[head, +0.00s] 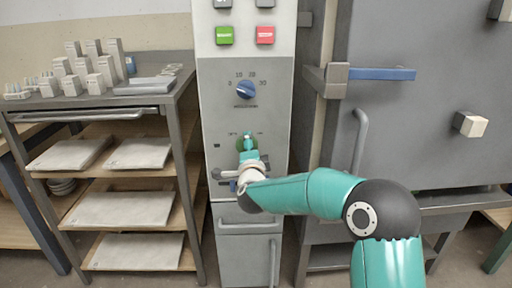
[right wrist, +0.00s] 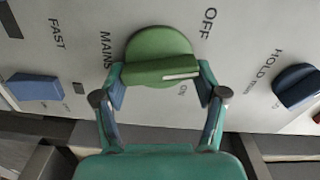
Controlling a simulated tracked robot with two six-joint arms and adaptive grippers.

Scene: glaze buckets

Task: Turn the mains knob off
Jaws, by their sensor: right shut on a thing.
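The mains knob is green and round with a raised grip bar and a white pointer line. It sits on the grey control panel in the right wrist view (right wrist: 158,48), with MAINS printed to its left, OFF at upper right and ON at lower right. The pointer lies toward the right, nearer ON than OFF. My right gripper (right wrist: 160,75) is shut on the bar, one finger at each end. In the head view the knob (head: 240,145) is partly hidden behind my right gripper (head: 248,141). My left gripper is not in view.
A blue HOLD knob (right wrist: 297,86) and a blue FAST switch (right wrist: 35,88) flank the mains knob. Above it are a blue dial (head: 246,90), a green button (head: 224,35) and a red button (head: 265,35). A shelf rack (head: 188,110) stands left, a large grey door (head: 430,125) right.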

